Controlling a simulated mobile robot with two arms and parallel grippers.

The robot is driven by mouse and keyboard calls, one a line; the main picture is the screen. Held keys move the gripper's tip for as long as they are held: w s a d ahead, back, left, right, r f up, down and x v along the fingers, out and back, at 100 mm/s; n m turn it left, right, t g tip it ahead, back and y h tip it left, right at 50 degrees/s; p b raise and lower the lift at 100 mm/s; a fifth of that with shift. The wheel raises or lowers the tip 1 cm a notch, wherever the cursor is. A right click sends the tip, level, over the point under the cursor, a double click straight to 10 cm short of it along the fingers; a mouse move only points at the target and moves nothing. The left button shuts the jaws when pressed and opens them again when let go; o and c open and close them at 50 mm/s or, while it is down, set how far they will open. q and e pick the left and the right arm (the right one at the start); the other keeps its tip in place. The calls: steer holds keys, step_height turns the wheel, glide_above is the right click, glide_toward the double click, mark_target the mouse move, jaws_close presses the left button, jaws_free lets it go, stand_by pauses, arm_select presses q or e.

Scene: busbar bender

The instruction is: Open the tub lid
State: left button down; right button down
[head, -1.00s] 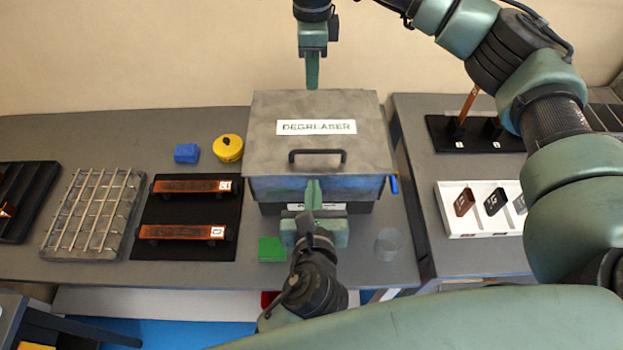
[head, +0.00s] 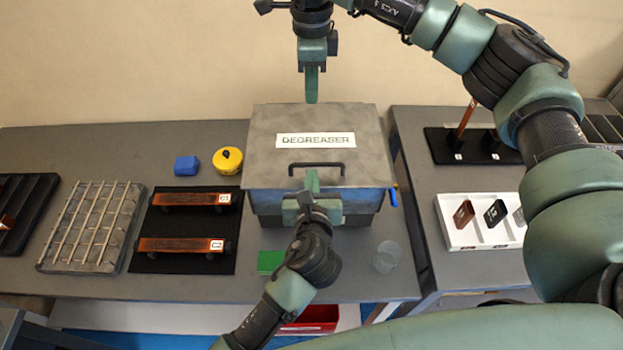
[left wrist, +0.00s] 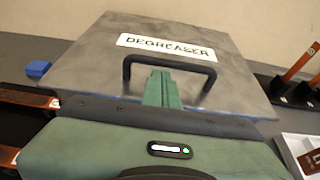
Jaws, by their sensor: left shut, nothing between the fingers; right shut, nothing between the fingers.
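The degreaser tub (head: 268,200) stands on the grey bench with its grey lid (head: 265,155) lying flat and closed on top. A black bar handle (head: 316,165) sits near the lid's front edge; it also shows in the left wrist view (left wrist: 213,78). My left gripper (head: 312,176) is shut and empty at the front edge of the lid, by the handle. In the left wrist view its fingertips (left wrist: 158,80) overlap the space inside the handle; I cannot tell whether they touch it. My right gripper (head: 312,98) is shut and empty, pointing down above the lid's back edge.
A blue block (head: 186,165), a yellow round container (head: 228,160), a black mat (head: 150,225) with copper bars and a wire rack (head: 90,226) lie left. A green block (head: 270,262) and a clear cup (head: 387,256) stand in front. A white tray (head: 470,232) is right.

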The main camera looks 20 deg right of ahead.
arm_select(q)
steer(key=shift+w+d+r, duration=0.1)
steer(key=shift+w+r, duration=0.05)
steer(key=shift+r, duration=0.8)
arm_select(e)
steer(key=c, duration=1.5)
jaws_free()
